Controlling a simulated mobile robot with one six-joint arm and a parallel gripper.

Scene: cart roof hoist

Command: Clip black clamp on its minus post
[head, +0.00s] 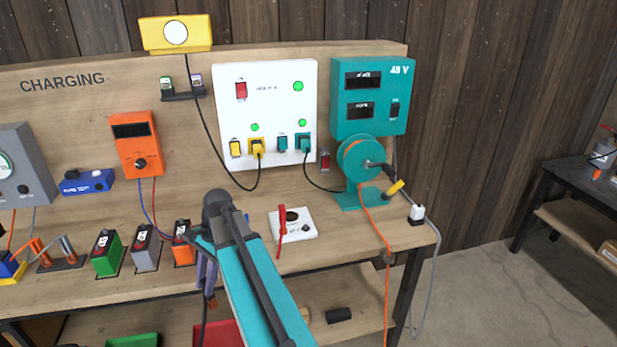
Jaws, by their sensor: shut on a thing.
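My gripper (203,250) is at the end of my teal arm, at the front part of the charging bench, just right of the orange block. It is shut on a dark, purplish piece (207,274), probably the black clamp, with a dark cable hanging below the bench edge. My wrist and arm cover much of it, so its jaws cannot be made out. No minus post can be clearly told; green (107,254), grey (146,248) and orange (183,243) blocks with dark tops stand in a row left of my gripper.
A white plate (301,229) with an upright red piece (282,224) lies right of my arm. A teal reel (360,161) with an orange cord stands further right. The wooden back panel (85,130) carries a white socket box (266,112) and an orange meter (136,143).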

